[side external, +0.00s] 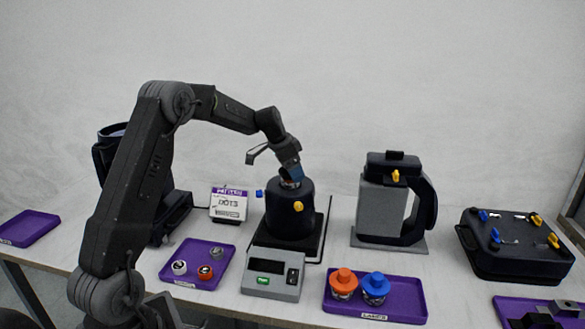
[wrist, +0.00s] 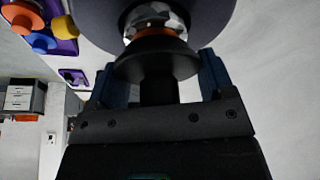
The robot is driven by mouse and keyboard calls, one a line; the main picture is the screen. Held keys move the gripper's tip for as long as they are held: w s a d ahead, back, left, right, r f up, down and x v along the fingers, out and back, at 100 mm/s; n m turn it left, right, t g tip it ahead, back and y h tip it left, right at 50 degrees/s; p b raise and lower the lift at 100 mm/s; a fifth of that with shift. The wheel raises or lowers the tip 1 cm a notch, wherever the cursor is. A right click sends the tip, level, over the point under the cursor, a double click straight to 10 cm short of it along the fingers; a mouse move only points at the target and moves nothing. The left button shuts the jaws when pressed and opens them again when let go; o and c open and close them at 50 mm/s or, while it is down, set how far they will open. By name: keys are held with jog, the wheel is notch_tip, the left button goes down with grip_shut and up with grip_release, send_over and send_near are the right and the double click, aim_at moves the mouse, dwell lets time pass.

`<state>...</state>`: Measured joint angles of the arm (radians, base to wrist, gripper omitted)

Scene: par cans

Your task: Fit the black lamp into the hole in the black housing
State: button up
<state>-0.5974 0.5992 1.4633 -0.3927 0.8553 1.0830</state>
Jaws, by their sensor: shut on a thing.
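The black housing (side external: 290,212) is a dark round can with yellow and blue knobs, standing upright on a black base. My gripper (side external: 290,174) is above its top, pointing down and slightly tilted. In the wrist view my gripper (wrist: 158,78) is shut on the black lamp (wrist: 158,62), which has a flared black collar, an orange ring and a silver faceted end. The dark rim of the housing (wrist: 212,18) surrounds that end. In the side view a silver and orange bit of the lamp (side external: 290,184) shows at the housing's top. Its depth in the hole is hidden.
A grey device with a green display (side external: 271,274) stands in front of the housing. A purple tray (side external: 408,300) holds an orange and a blue lamp; another purple tray (side external: 180,262) holds small sockets. A price sign (side external: 229,204) stands left, a grey-black fixture (side external: 383,208) right.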

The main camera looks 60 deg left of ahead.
jog(key=shift+f, duration=1.05)
jog(key=o, duration=1)
jog(key=shift+f, duration=0.1)
jog(key=v, duration=1.3)
jog(key=s+d+r, duration=0.2)
jog(key=s+d, duration=0.1)
jog(key=d, duration=0.4)
jog(key=s+d+r, duration=0.3)
jog(key=d, duration=0.3)
jog(key=s+d+f+n, duration=0.1)
jog(key=s+d+f, duration=0.1)
jog(key=s+d, duration=0.3)
jog(key=s+d+f+n+t, duration=0.1)
jog(key=s+d, duration=0.5)
jog(key=s, duration=0.2)
jog(key=s+d+f+n+y, duration=0.1)
jog(key=s+d+f, duration=0.1)
jog(key=s+d, duration=0.3)
jog(key=shift+s+d+f, duration=0.1)
jog(key=shift+s+f, duration=0.05)
jog(key=shift+s, duration=0.35)
jog(key=shift+s+d+f, duration=0.1)
jog(key=shift+s+f, duration=0.05)
jog(key=shift+s, duration=0.3)
